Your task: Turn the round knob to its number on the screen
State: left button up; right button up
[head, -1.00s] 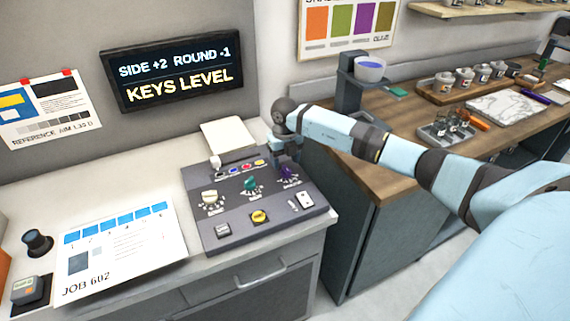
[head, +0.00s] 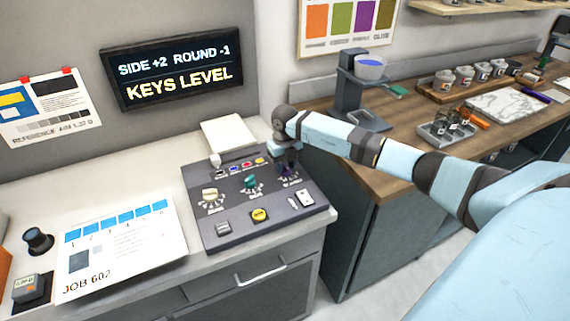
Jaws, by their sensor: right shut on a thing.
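The dark control panel (head: 262,232) lies on the grey counter. It carries a cream knob (head: 209,194) at left, a green knob (head: 250,182) in the middle and a purple knob (head: 289,173) at right. The small labels are too blurred to read. The screen (head: 180,72) on the wall reads "SIDE +2 ROUND -1" and "KEYS LEVEL". My right gripper (head: 287,165) points down at the panel's right back and is shut on the purple knob, partly hiding it. My left gripper is not in view.
A job sheet (head: 125,250) lies left of the panel, with a black round knob-like item (head: 38,240) and a small meter (head: 27,288) beyond it. A white pad (head: 228,134) lies behind the panel. A wooden bench (head: 400,125) with jars stands at right.

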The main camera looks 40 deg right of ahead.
aim_at(284, 165)
jog(key=n+b, duration=0.1)
jog(key=n, duration=0.1)
jog(key=shift+n+b, duration=0.4)
jog(key=shift+a+n+b, duration=0.15)
jog(key=shift+n+b, duration=0.6)
jog(key=shift+n, duration=0.65)
jog(key=o, duration=0.9)
jog(key=shift+c, duration=0.2)
jog(key=shift+r, duration=0.1)
notch_tip(284, 165, up, 14)
jog(key=b, duration=0.1)
